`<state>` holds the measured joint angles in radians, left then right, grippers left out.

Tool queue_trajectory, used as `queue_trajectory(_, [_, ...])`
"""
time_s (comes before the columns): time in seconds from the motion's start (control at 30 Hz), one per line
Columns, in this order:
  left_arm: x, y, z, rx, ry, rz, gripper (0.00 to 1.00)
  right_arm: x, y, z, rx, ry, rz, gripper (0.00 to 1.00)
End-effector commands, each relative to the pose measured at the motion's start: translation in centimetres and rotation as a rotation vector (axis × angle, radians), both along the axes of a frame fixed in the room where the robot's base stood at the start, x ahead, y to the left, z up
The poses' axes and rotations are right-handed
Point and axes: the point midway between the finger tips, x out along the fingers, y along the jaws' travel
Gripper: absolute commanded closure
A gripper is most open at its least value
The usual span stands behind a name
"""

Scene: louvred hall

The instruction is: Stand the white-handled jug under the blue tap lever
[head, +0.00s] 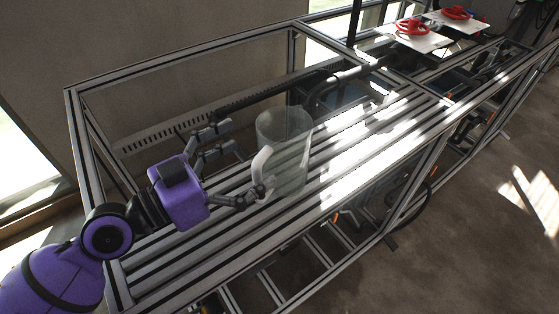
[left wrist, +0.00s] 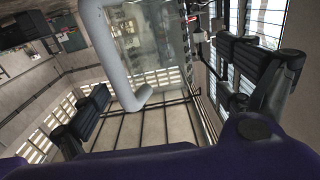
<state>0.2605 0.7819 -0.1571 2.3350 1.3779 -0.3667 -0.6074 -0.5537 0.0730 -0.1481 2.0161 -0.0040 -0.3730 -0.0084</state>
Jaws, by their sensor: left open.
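The clear glass jug (head: 290,140) stands upright on the slatted metal bench top. Its white handle (head: 262,168) faces my left gripper (head: 242,170). The gripper is open, with its fingers spread to either side of the handle and nothing clamped. In the left wrist view the white handle (left wrist: 108,55) shows large between the two dark finger pads, nearer the left one, with the clear jug wall (left wrist: 150,40) behind it. I cannot tell whether a finger touches the handle. I cannot make out a blue tap lever. My right gripper is not in view.
A metal profile frame (head: 180,62) rises around the back and left of the bench. A dark curved pipe (head: 335,82) lies behind the jug. Red handwheels (head: 411,26) sit on pale plates further back. The sunlit slats (head: 370,145) right of the jug are clear.

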Motion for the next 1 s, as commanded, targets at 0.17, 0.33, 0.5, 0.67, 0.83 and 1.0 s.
queue_trajectory(0.17, [1.1, -1.6, 0.8, -0.003, -0.007, -0.001, 0.05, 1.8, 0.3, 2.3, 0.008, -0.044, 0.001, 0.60])
queue_trajectory(0.33, [2.5, -3.6, 0.9, -0.005, -0.009, -0.002, 0.05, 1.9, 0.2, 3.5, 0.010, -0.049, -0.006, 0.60])
queue_trajectory(0.5, [3.6, -5.1, 0.5, -0.002, -0.008, -0.001, 0.05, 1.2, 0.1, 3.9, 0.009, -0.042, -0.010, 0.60])
queue_trajectory(0.67, [3.7, -5.3, 0.1, 0.001, -0.003, -0.002, 0.05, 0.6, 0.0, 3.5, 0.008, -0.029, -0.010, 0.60])
queue_trajectory(0.83, [3.7, -5.3, 0.0, 0.000, -0.002, -0.002, 0.12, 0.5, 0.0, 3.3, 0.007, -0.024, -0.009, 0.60])
queue_trajectory(1.0, [3.7, -5.3, 0.0, 0.000, -0.002, -0.002, 0.35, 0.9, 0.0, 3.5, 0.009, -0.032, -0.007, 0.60])
